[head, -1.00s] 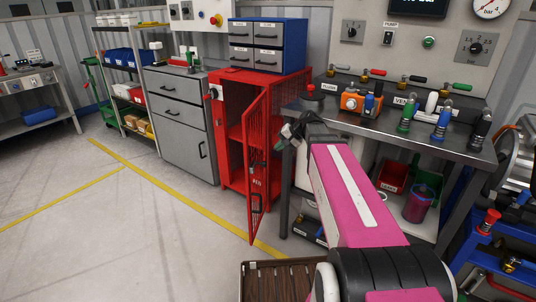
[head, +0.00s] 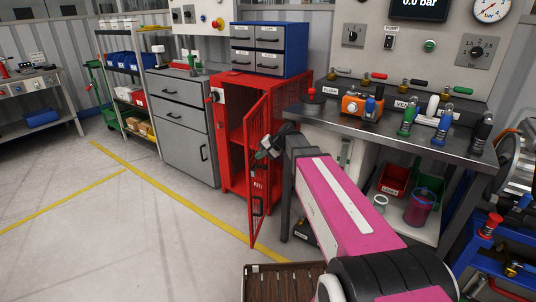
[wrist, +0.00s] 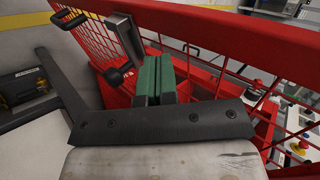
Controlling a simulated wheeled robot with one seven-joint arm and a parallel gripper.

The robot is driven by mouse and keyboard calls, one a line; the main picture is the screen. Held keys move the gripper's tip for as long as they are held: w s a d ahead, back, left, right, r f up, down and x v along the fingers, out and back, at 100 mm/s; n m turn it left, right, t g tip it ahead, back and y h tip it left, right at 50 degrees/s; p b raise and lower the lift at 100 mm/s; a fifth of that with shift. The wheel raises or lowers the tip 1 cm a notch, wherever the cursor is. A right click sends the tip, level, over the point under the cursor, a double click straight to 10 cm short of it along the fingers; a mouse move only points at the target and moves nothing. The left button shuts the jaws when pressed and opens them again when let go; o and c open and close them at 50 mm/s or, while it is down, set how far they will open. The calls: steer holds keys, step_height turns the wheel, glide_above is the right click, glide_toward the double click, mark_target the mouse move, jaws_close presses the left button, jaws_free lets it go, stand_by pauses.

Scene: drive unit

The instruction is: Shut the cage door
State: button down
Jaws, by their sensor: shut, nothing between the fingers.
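The red mesh cage door (head: 260,190) stands open, swung out toward me from the red cabinet (head: 233,150). In the wrist view, the green finger pads of my gripper (wrist: 153,78) are together in front of the door (wrist: 200,40). A black handle (wrist: 72,19) shows at the upper left there. I cannot tell whether the fingers touch the door.
The steel workbench (head: 400,134) with valves stands just right of the door. A blue drawer unit (head: 268,48) sits on the cabinet. A grey drawer cabinet (head: 183,125) adjoins on the left. A brown slatted crate (head: 285,282) lies in front. The floor (head: 120,230) at left is clear.

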steer(key=shift+w+a, duration=0.2)
steer(key=shift+a, duration=0.5)
